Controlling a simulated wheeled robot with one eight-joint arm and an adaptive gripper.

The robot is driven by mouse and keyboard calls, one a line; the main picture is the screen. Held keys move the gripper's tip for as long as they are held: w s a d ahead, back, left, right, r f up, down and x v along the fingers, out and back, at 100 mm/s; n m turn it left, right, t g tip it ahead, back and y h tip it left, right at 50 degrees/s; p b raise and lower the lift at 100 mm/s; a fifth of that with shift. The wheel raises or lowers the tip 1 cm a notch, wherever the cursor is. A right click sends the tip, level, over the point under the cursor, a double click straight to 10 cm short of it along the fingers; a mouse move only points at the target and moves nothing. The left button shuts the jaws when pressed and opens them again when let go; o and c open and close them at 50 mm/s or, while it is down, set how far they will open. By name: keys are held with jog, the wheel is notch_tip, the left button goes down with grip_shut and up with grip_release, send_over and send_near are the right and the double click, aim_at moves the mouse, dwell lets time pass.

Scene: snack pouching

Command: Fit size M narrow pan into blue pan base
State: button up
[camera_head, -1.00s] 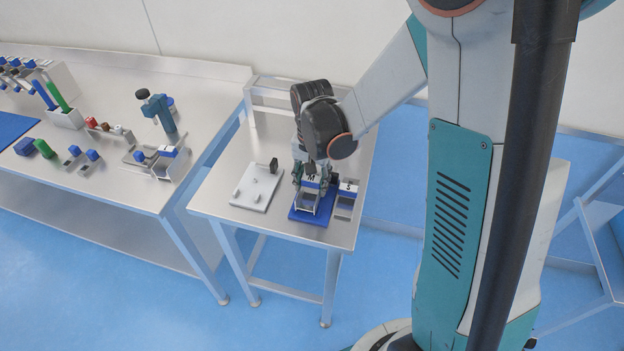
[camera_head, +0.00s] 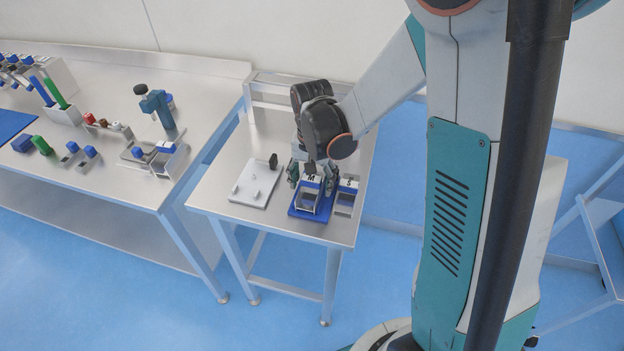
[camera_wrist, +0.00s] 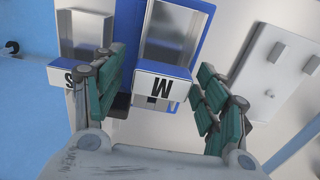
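The size M narrow pan (camera_head: 309,200), a metal tray with a white front marked M, sits on the blue pan base (camera_head: 297,213). In the wrist view the M pan (camera_wrist: 161,84) lies between my finger pads, with blue base (camera_wrist: 213,30) showing on both sides. Whether it is fully seated is hard to tell.
A pan marked S (camera_head: 346,198) stands close to the right of the blue base. A white plate with pegs (camera_head: 255,185) lies to the left. A longer table (camera_head: 110,190) with tubes and small holders stands further left.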

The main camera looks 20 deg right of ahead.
aim_at(312, 176)
notch_tip(312, 176, up, 12)
dwell(0.7)
dwell(0.4)
jog(key=s+r+n+t, duration=0.3)
jog(key=s, duration=0.4)
jog(key=s+r+n+t, duration=0.4)
jog(key=s, duration=0.4)
dwell(0.5)
